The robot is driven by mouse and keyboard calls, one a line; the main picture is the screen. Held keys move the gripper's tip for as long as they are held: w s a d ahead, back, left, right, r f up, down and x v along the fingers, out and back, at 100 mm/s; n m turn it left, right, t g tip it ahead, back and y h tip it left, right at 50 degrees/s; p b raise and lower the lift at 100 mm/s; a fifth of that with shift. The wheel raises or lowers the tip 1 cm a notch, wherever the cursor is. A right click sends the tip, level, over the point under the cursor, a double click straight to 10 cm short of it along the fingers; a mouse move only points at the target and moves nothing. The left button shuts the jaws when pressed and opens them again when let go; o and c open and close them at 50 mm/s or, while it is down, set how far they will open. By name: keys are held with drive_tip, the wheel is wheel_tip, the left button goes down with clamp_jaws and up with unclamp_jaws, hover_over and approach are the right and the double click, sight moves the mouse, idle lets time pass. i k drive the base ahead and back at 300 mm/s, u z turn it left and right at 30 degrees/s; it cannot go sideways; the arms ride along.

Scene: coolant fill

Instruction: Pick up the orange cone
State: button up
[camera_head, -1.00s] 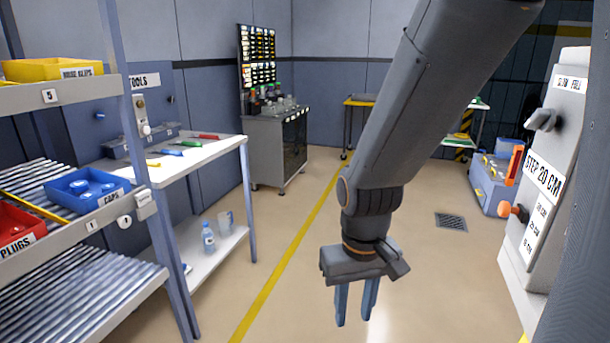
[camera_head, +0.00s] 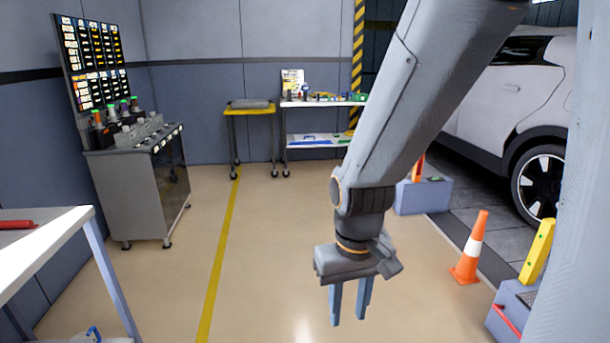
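The orange cone (camera_head: 468,257) stands upright on the floor at the right, with a white band around its middle. It is beside the dark strip along the car bay and nothing covers it. My gripper (camera_head: 349,305) hangs in the middle of the view, pointing down, to the left of the cone and apart from it. Its two blue fingers are spread with a gap between them, and nothing is held.
A white car (camera_head: 515,95) stands at the back right. A blue-grey box with a yellow post (camera_head: 537,251) is right of the cone, and another box (camera_head: 424,196) is behind it. A white table (camera_head: 50,245) is at left. The middle floor is clear.

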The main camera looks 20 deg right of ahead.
sight(464, 273)
drive_tip(key=z, duration=1)
drive_tip(key=i, duration=2.3)
drive_tip(key=u, duration=0.3)
drive_tip(key=i, duration=0.9)
drive_tip(key=z, duration=0.95)
drive_tip(key=i, duration=0.6)
drive_tip(key=z, duration=0.45)
